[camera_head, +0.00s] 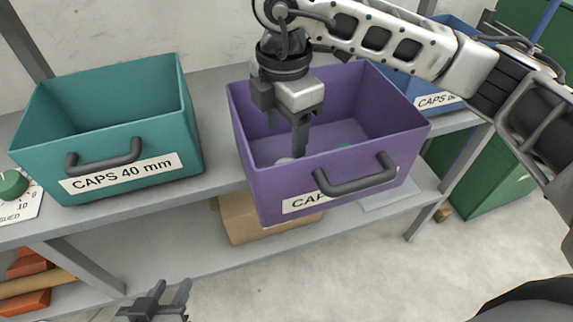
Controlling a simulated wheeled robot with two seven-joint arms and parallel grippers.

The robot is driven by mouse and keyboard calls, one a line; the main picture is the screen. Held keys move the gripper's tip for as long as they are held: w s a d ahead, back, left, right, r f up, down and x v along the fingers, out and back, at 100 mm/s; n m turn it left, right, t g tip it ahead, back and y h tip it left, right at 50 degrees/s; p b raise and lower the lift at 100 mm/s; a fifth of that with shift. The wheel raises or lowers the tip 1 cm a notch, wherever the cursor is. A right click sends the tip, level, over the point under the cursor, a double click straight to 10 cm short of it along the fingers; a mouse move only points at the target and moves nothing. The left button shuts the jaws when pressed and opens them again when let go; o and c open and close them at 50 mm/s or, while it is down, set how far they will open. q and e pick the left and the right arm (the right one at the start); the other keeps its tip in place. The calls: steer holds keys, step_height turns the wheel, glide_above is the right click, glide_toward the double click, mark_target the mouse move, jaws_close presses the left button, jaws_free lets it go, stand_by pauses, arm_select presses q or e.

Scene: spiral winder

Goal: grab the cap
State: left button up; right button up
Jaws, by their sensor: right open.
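A purple bin (262,190) stands on the shelf with a dark handle and a label that begins "CAP"; the handle hides the rest. My left gripper (168,296) is open and empty at the bottom, below the shelf edge.
A teal bin (110,130) labelled "CAPS 40 mm" stands left on the shelf (215,155). A blue bin (455,85) stands behind my right arm. A green dial (12,184) is at far left. A cardboard box (250,225) sits on the lower shelf.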

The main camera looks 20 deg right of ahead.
steer(key=f, duration=0.8)
steer(key=shift+w+d+f, duration=0.15)
steer(key=shift+d, duration=0.15)
steer(key=c, duration=0.8)
